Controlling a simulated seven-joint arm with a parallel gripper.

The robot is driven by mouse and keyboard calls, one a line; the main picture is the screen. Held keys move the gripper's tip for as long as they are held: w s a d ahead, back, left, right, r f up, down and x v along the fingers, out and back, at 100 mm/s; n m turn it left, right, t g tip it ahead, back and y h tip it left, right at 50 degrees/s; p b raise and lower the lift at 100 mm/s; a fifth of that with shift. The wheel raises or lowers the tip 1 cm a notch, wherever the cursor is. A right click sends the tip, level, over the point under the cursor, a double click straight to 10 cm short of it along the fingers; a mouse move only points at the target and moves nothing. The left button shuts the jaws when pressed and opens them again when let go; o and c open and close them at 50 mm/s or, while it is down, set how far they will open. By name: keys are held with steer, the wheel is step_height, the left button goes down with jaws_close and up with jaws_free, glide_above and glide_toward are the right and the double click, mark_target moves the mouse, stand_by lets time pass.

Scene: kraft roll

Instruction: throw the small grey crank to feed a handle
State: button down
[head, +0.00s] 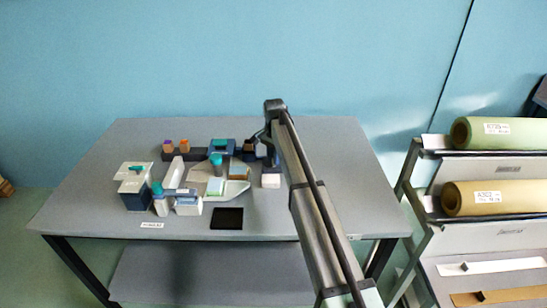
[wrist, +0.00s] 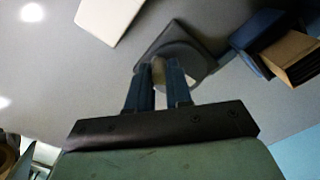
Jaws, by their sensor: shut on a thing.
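In the wrist view my gripper (wrist: 158,68) has its two blue fingers close together, shut on a small pale part between them. This part appears to belong to the small grey crank (wrist: 178,36), a dark grey piece with a rounded paler disc beside the fingertips. The fingers hide much of the held part. In the head view my arm comes in from the lower right and reaches the back right of the group of things on the table. My fingertips and the crank cannot be made out clearly there.
A navy holder (wrist: 258,32) with a brown block (wrist: 290,58) stands close right of the fingers in the wrist view. On the grey table (head: 330,150) stand a white-topped dark box (head: 135,200), a teal-capped bottle (head: 159,198) and a black pad (head: 227,219). Paper rolls (head: 495,133) are at right.

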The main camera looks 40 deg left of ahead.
steer(key=n, duration=0.2)
steer(key=w+n, duration=0.1)
steer(key=n, duration=0.1)
steer(key=shift+d, duration=0.2)
steer(key=n, duration=0.2)
steer(key=w+n, duration=0.1)
steer(key=n, duration=0.1)
steer(key=shift+n, duration=0.4)
steer(key=n, duration=0.2)
steer(key=w+n, duration=0.1)
steer(key=n, duration=0.1)
steer(key=shift+a+n, duration=0.1)
steer(key=shift+n, duration=0.2)
steer(key=shift+w+a+n, duration=0.15)
steer(key=shift+w+n, duration=0.05)
steer(key=shift+n, duration=0.75)
steer(key=shift+w+a+n, duration=0.1)
steer(key=shift+w+n, duration=0.05)
steer(key=shift+n, duration=0.8)
steer(key=c, duration=1)
jaws_free()
steer(key=shift+c, duration=0.2)
steer(key=shift+r, duration=0.15)
step_height(320, 180, up, 14)
steer(key=shift+f, duration=0.2)
